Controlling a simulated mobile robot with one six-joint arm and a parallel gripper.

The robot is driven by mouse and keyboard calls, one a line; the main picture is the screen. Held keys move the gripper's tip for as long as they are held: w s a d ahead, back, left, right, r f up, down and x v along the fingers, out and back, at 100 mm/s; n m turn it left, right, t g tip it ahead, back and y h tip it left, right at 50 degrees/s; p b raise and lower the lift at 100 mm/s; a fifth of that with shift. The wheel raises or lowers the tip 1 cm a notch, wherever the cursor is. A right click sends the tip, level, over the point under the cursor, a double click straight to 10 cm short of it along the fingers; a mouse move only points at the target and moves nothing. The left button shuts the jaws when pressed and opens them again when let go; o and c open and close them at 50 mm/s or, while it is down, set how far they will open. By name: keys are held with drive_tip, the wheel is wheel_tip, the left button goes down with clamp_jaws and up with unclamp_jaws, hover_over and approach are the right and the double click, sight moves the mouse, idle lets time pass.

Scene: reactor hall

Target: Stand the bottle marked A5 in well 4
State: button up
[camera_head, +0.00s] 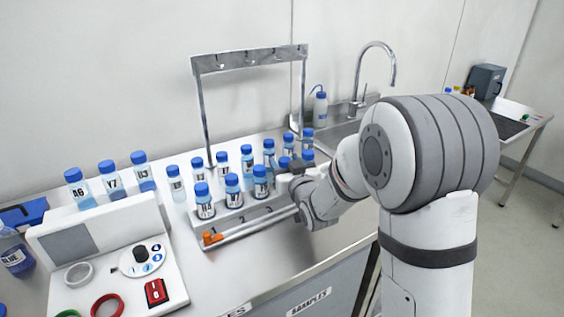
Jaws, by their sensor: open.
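Several blue-capped bottles stand at the rack, with dark marks on their labels too small to read, so I cannot tell which is A5. In the front row are a left bottle (204,204), a middle bottle (233,192) and a right bottle (260,183). The grey rack (222,241) has numbers along its front; a 2 and a 3 are faintly readable. Well 4 cannot be made out; my gripper and wrist cover the rack's right end. My gripper (290,178) is open, just right of the right front bottle. Whether anything is between its fingers is hidden.
Bottles marked A6 (78,191), Y7 (112,183) and U3 (143,174) stand behind a white control panel (110,248) at left. A metal frame (250,58) rises behind the rack. A tap (376,62) and sink are behind my arm.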

drive_tip(key=s+d+f+g+h, duration=0.1)
drive_tip(key=s+d, duration=0.2)
drive_tip(key=s, duration=0.1)
drive_tip(key=s+d+m+g+h+b, duration=0.1)
drive_tip(key=s+d, duration=0.3)
drive_tip(key=s+d+f+g+h, duration=0.1)
drive_tip(key=s+d+h, duration=0.1)
drive_tip(key=s+d, duration=0.1)
drive_tip(key=shift+s+d+f+m, duration=0.15)
drive_tip(key=shift+s+f+m, duration=0.05)
drive_tip(key=shift+s, duration=0.15)
drive_tip(key=shift+s+d+f+m, duration=0.15)
drive_tip(key=shift+s+m, duration=0.05)
drive_tip(key=shift+s, duration=0.15)
drive_tip(key=s+d+g, duration=0.1)
drive_tip(key=s+d+f+g+h, duration=0.1)
drive_tip(key=s, duration=0.1)
drive_tip(key=s+d+m+g+h, duration=0.1)
drive_tip(key=shift+s+d+f, duration=0.2)
drive_tip(key=shift+d+f, duration=0.15)
drive_tip(key=shift+d, duration=0.05)
drive_tip(key=s+d+m+g, duration=0.1)
drive_tip(key=s+g, duration=0.3)
drive_tip(key=s, duration=0.4)
drive_tip(key=s+d+g+h, duration=0.1)
drive_tip(key=s+g, duration=0.3)
drive_tip(key=s, duration=0.5)
drive_tip(key=shift+s+d+f+m, duration=0.15)
drive_tip(key=shift+d+f+m, duration=0.25)
drive_tip(key=shift+d, duration=0.35)
